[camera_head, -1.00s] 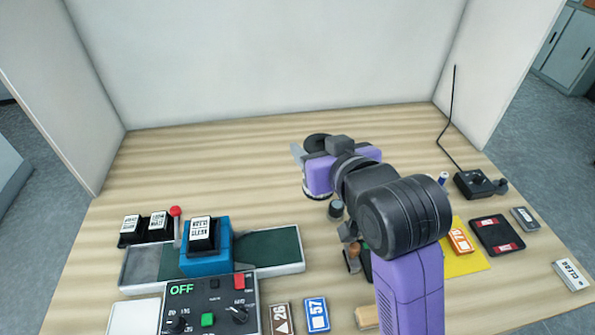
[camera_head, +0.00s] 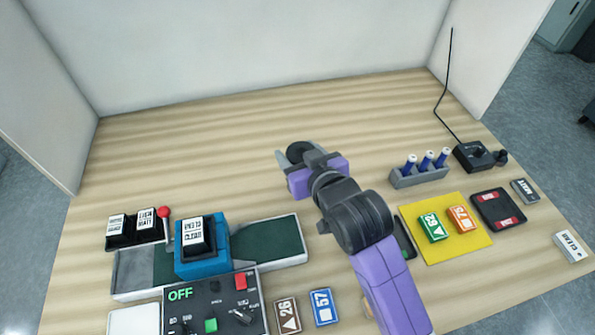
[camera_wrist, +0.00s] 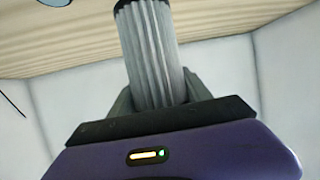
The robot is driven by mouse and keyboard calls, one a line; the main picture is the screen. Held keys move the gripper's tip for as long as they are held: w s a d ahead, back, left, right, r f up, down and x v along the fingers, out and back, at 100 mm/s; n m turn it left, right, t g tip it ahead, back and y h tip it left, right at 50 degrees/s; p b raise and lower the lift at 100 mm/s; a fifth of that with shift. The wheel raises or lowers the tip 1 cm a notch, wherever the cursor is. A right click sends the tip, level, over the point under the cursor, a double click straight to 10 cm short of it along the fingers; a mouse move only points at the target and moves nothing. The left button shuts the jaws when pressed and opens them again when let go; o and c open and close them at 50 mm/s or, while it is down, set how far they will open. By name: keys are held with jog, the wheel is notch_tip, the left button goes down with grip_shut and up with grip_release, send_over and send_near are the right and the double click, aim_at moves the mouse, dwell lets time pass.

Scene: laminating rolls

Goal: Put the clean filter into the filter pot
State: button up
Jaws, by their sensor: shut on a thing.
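The filter (camera_wrist: 152,50) is a pale grey, pleated cylinder with a dark end cap in the wrist view. My gripper (camera_wrist: 155,90) is shut on it, with grey fingers on either side. In the head view my gripper (camera_head: 297,155) is over the middle of the table, and the filter's round black cap (camera_head: 300,148) shows between the fingers. The rest of the filter is hidden there by my gripper. I cannot pick out the filter pot in either view; my arm covers part of the table.
A blue press (camera_head: 203,262) on a tray and a control box (camera_head: 212,300) reading OFF stand at left. A rack of blue-capped tubes (camera_head: 419,178), a yellow mat (camera_head: 440,250) and a black controller (camera_head: 475,156) are at right. The back of the table is clear.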

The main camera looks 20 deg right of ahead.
jog(key=shift+f, duration=3.55)
jog(key=shift+f, duration=0.2)
jog(key=o, duration=1.4)
